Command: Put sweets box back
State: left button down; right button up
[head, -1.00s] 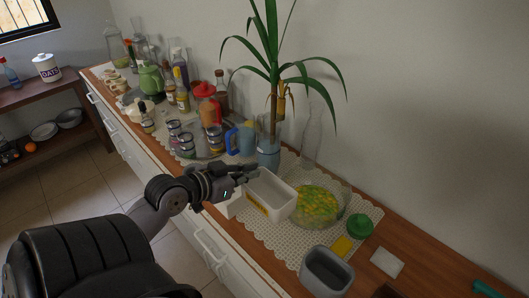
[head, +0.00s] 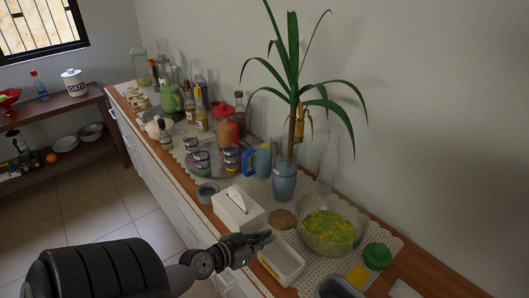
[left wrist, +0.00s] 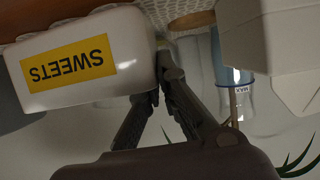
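The sweets box (head: 284,266) is a white open-topped tub, and it appears empty inside. In the left wrist view the sweets box (left wrist: 112,50) shows a yellow label reading SWEETS upside down. My left gripper (head: 266,239) is at the far-left end of the box. In the wrist view my left gripper (left wrist: 158,80) appears closed across that end wall, one fingertip outside and the other partly hidden by the box. The box is over the front of the white mat; I cannot tell whether it touches it. My right gripper is not in view.
A tissue box (head: 238,209) is beside the gripper. A glass bowl of yellow-green sweets (head: 333,230), a brown coaster (head: 283,219) and a vase with a plant (head: 284,182) are behind. A green lid (head: 377,256) and grey tub (head: 338,288) are to the right.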

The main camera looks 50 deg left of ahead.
pick_arm(q)
jog(key=shift+f, duration=0.45)
jog(key=c, duration=2.3)
grip_release()
jog(key=shift+f, duration=0.15)
jog(key=o, duration=0.5)
